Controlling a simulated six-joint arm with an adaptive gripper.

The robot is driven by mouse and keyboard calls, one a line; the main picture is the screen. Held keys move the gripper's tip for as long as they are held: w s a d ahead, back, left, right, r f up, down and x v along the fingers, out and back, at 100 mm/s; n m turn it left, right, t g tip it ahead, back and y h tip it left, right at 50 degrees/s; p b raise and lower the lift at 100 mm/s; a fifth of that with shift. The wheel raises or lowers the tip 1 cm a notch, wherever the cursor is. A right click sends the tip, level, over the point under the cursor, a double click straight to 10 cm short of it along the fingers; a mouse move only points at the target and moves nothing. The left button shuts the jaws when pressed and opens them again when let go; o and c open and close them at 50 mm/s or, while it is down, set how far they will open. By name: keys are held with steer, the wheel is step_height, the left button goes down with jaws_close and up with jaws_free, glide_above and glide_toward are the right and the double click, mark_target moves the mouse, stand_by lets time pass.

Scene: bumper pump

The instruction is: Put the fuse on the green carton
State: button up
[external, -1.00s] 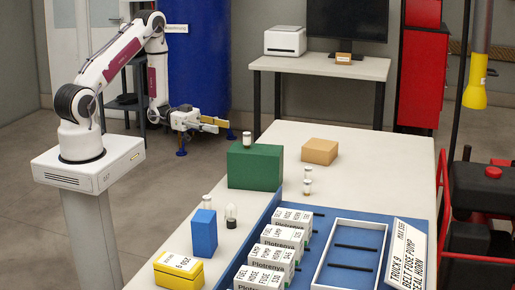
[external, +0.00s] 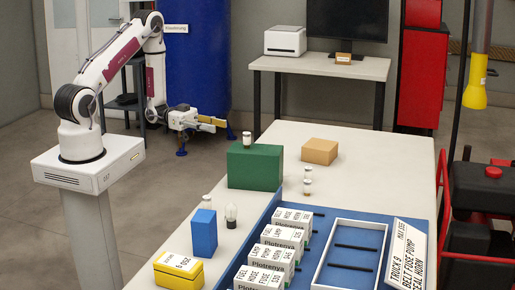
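The green carton (external: 255,168) stands at the far left part of the white table. A small glass piece with a pale body and dark band (external: 247,138), which looks like a fuse, stands upright on its top, near the middle. My gripper (external: 220,124) is off the table's far left side, behind and left of the carton, pointing right. It is apart from the carton and the piece on it. The gripper is too small to tell whether its fingers are open or shut, and I see nothing held.
Similar small glass pieces stand right of the carton (external: 307,180) and near the blue box (external: 204,233), beside a dark bulb (external: 231,216). An orange carton (external: 319,151), yellow box (external: 178,271) and blue tray (external: 305,222) with labelled white boxes also occupy the table.

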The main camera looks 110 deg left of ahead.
steer(key=shift+w, duration=0.1)
steer(key=w+a+r+m+g+y, duration=0.15)
steer(key=w+r+g+y, duration=0.35)
steer(key=w, duration=0.5)
steer(key=d+r+n+g+y, duration=0.2)
steer(key=d+r+y, duration=0.25)
steer(key=r, duration=0.55)
steer(key=s+d+r+n+g+h, duration=0.1)
steer(key=s+d+r+g+h, duration=0.1)
steer(key=s+d, duration=0.9)
steer(key=s+d+r+n+g+h, duration=0.1)
steer(key=s+d+r+g+h, duration=0.1)
steer(key=s+d, duration=1)
steer(key=d+h, duration=0.1)
steer(key=d, duration=0.2)
steer(key=shift+r+g, duration=0.15)
steer(key=shift+g, duration=0.25)
